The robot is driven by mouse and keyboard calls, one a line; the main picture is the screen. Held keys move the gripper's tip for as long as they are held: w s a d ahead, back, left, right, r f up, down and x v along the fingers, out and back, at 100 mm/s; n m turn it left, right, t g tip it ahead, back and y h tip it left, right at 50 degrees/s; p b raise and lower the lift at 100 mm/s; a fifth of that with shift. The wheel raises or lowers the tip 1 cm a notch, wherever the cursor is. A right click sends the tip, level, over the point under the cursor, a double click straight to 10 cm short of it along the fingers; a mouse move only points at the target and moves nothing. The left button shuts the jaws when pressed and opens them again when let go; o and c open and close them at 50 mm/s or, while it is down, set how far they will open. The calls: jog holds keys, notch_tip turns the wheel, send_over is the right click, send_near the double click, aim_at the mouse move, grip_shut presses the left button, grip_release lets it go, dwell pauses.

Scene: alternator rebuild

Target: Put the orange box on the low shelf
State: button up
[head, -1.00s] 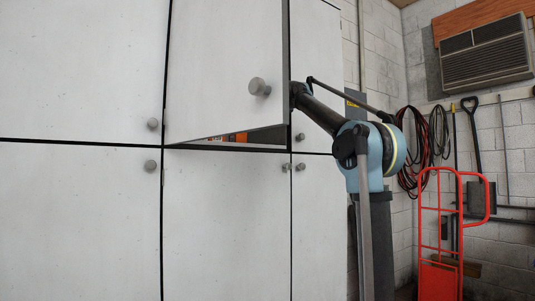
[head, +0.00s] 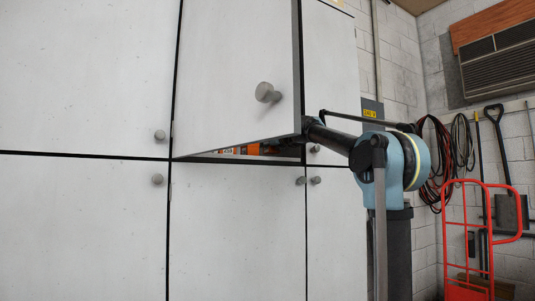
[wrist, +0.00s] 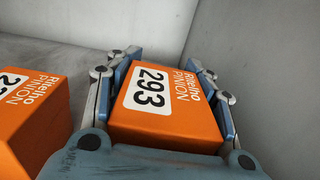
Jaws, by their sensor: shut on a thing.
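My gripper (wrist: 166,66) is shut on an orange box (wrist: 150,128) in the wrist view, with blue pads along both its sides. The box's white label reads 293, with "Ritelho PINION" beside it. A second orange box (wrist: 42,120) with a similar label stands to the left, partly cut off. In the head view, my gripper is hidden behind a partly open upper cupboard door (head: 235,75). Some orange (head: 252,149) shows through the gap under that door; I cannot tell which box it is. I cannot pick out the low shelf.
Grey inner walls (wrist: 243,45) stand close behind and to the right of the held box. The open door has a grey knob (head: 268,92). Closed cupboard doors (head: 235,230) lie below and beside it. A red hand truck (head: 485,235) stands at the right.

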jog(key=shift+f, duration=1.35)
jog(key=o, duration=1.2)
jog(key=v, duration=1.1)
jog(key=shift+s+d, duration=0.2)
jog(key=shift+s, duration=0.05)
jog(key=shift+s+d, duration=0.1)
jog(key=shift+s, duration=0.1)
jog(key=shift+s, duration=0.1)
